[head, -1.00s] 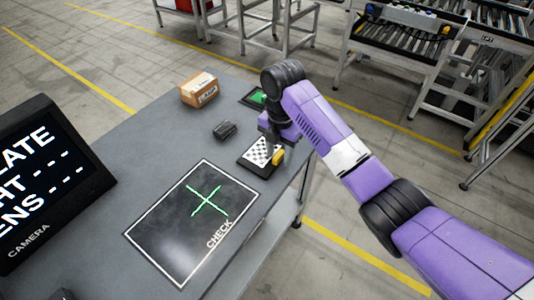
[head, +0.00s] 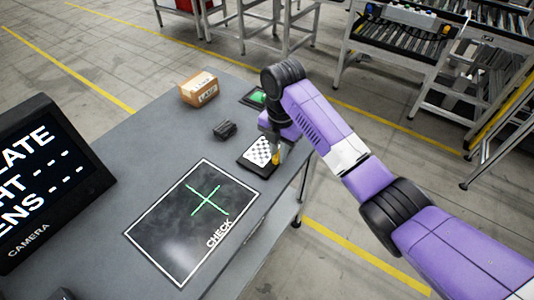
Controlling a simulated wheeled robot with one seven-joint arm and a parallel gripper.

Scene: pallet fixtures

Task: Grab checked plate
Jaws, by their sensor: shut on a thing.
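My gripper (head: 276,154) points down at the plate's right side, by a small yellow part (head: 277,159). It is shut on the plate there; the fingers are small and partly hidden, so the exact contact is hard to see. The plate looks flat, and I cannot tell any gap beneath it.
A dark mat marked CHECK with a green cross (head: 178,241) lies in front. A small black object (head: 224,130), a cardboard box (head: 199,89) and a dark pad with a green patch (head: 256,97) are farther back. A monitor (head: 45,185) stands at left.

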